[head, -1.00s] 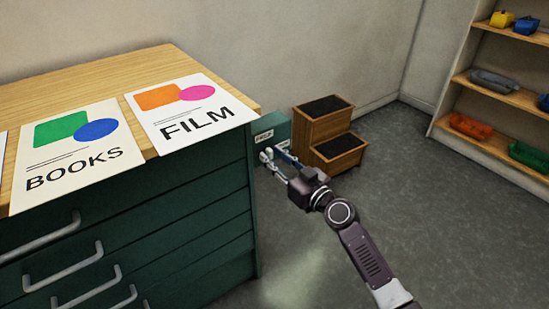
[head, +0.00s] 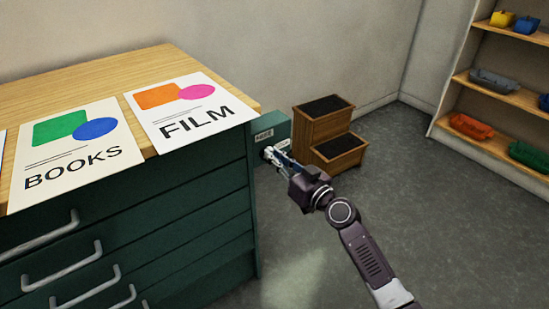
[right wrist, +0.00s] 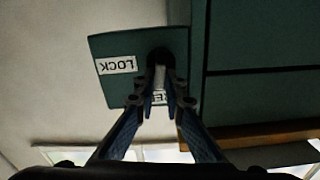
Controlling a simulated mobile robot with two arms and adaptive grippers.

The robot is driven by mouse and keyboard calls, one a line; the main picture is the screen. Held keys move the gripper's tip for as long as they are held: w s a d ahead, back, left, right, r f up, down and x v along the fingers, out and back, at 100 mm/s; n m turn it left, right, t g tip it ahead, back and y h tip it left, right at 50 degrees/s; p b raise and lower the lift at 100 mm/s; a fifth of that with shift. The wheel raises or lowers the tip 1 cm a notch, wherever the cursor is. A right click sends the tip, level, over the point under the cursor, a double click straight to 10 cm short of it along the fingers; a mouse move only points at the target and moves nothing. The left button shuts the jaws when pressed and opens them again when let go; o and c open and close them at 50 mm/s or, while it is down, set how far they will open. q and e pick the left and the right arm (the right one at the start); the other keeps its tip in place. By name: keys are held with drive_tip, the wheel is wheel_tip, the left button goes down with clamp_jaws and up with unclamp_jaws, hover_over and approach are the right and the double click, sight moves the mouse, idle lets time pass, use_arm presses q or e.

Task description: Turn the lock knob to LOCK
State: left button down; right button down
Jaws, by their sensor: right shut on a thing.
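A teal lock box (head: 283,128) is fixed at the right end of the green cabinet, with white labels on its face. In the right wrist view the lock box (right wrist: 105,72) shows a LOCK label (right wrist: 116,65), upside down, and a second label (right wrist: 159,97) partly hidden by my fingers. The dark round lock knob (right wrist: 160,55) is at the fingertips, mostly covered by them. My right gripper (head: 270,153) is shut on the knob; its fingers also show in the right wrist view (right wrist: 163,85). My left gripper is not in view.
The green drawer cabinet (head: 190,215) with protruding handles fills the left. BOOKS (head: 70,150) and FILM (head: 190,105) sheets lie on its wooden top. A wooden step stool (head: 335,150) stands behind the lock box. Shelves with bins are at the far right. The floor between is clear.

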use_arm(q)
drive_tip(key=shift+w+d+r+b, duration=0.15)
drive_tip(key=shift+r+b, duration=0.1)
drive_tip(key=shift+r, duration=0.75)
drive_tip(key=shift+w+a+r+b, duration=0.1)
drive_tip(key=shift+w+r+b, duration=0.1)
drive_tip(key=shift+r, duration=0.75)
use_arm(e)
drive_tip(key=shift+w+d+f+m, duration=0.1)
drive_tip(key=shift+d+f+m, duration=0.15)
drive_tip(key=shift+m, duration=2.45)
drive_tip(key=shift+w+d+f+m, duration=0.15)
drive_tip(key=shift+f+m, duration=0.15)
drive_tip(key=shift+m, duration=2.4)
drive_tip(key=shift+w+d+f+m, duration=0.15)
drive_tip(key=shift+f+m, duration=0.15)
drive_tip(key=shift+m, duration=2.4)
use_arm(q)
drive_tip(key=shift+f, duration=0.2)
use_arm(e)
drive_tip(key=c, duration=2)
unclamp_jaws()
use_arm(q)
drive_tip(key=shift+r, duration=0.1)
use_arm(e)
drive_tip(key=v, duration=1.2)
